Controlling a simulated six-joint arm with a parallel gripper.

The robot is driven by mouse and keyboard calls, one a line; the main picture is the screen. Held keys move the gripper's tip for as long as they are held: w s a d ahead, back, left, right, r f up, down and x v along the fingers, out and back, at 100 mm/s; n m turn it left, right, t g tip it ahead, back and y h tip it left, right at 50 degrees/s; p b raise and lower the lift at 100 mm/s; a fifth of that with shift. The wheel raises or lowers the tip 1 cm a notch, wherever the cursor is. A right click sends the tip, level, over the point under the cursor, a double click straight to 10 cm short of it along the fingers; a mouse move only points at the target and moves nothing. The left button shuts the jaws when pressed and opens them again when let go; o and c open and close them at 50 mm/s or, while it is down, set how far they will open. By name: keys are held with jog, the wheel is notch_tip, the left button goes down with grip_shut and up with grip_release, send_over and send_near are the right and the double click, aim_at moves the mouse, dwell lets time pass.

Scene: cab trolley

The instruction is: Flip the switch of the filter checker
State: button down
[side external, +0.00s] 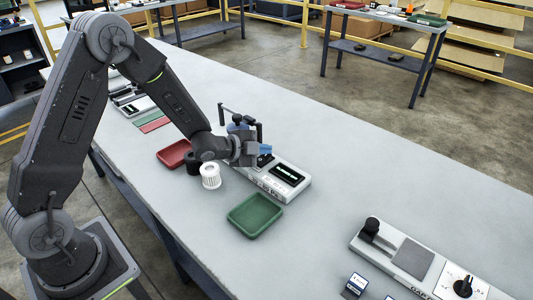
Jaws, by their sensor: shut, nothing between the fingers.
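A white device (292,182) with a dark display lies on the table under and beside my gripper. It appears to be the filter checker, but its lettering is too small to read. My wrist and gripper (258,149), with blue parts, are over its far left end and hide it. The gripper seems shut and empty; its fingertips are hard to make out, and I cannot tell whether they touch the device. No switch can be made out clearly. A white pleated filter (210,177) stands just left of the device, with a black cylinder (193,165) beside it.
A red tray (174,153) lies left of the filter and a green tray (255,216) in front of the device. Another device (410,259) with a black knob is at right, near small cards (355,285). The table's right middle is clear.

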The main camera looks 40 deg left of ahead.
jog(key=shift+f, duration=0.15)
dwell(0.4)
jog(key=shift+s+r, duration=0.3)
jog(key=shift+r, duration=0.5)
jog(key=shift+s+r, duration=0.3)
jog(key=shift+r, duration=0.45)
jog(key=shift+s+r, duration=0.35)
jog(key=shift+r, duration=0.45)
jog(key=shift+s+r, duration=0.3)
jog(key=shift+r, duration=0.45)
